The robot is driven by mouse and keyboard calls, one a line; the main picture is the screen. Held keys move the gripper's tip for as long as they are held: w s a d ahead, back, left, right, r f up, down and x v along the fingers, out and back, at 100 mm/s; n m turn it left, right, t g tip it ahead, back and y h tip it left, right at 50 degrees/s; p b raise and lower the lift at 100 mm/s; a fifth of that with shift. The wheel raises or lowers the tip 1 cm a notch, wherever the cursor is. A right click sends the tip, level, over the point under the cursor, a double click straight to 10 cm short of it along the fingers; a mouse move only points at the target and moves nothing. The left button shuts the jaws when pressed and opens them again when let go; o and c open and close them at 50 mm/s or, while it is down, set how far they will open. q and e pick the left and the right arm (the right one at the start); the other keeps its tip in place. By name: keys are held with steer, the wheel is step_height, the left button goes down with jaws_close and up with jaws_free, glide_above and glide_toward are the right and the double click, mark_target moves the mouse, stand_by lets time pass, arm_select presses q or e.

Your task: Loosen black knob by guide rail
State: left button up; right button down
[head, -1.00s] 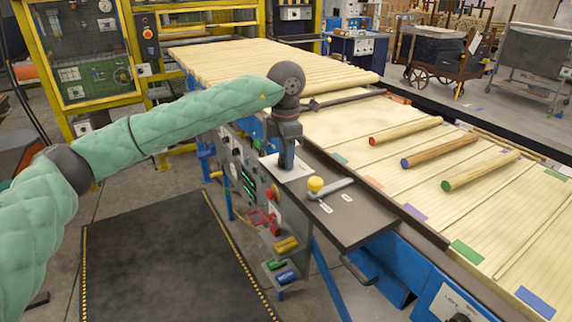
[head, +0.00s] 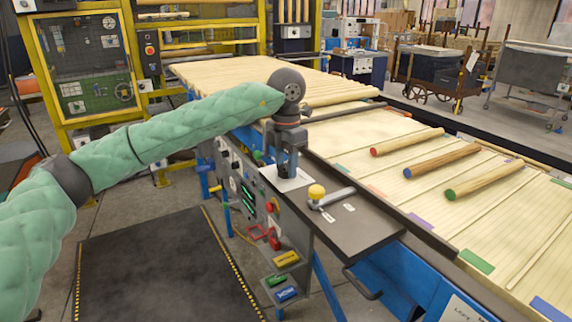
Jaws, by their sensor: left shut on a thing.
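My left gripper (head: 288,165) comes down from the green-sleeved left arm to the near edge of the line. It is shut on a small dark thing, apparently the black knob (head: 283,171), just above a white label plate (head: 287,181). The fingers cover most of the knob, so its exact shape and turn are hidden. A dark bar that looks like the guide rail (head: 350,111) runs from behind the gripper across the wooden bed to the right. My right gripper is not in view.
A yellow knob (head: 316,192) with a grey lever (head: 338,196) sits on the dark shelf (head: 350,222) just right of the gripper. Three coloured-end rods lie on the slatted bed (head: 400,190). A control panel with a red button (head: 271,206) is below. A dark mat (head: 160,270) covers the floor.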

mark_target(286, 163)
arm_select(q)
steer(key=shift+r, duration=0.15)
steer(key=o, duration=1)
steer(key=shift+r, duration=0.35)
step_height(286, 163, up, 7)
steer(key=shift+f+b, duration=0.1)
steer(key=shift+b, duration=0.45)
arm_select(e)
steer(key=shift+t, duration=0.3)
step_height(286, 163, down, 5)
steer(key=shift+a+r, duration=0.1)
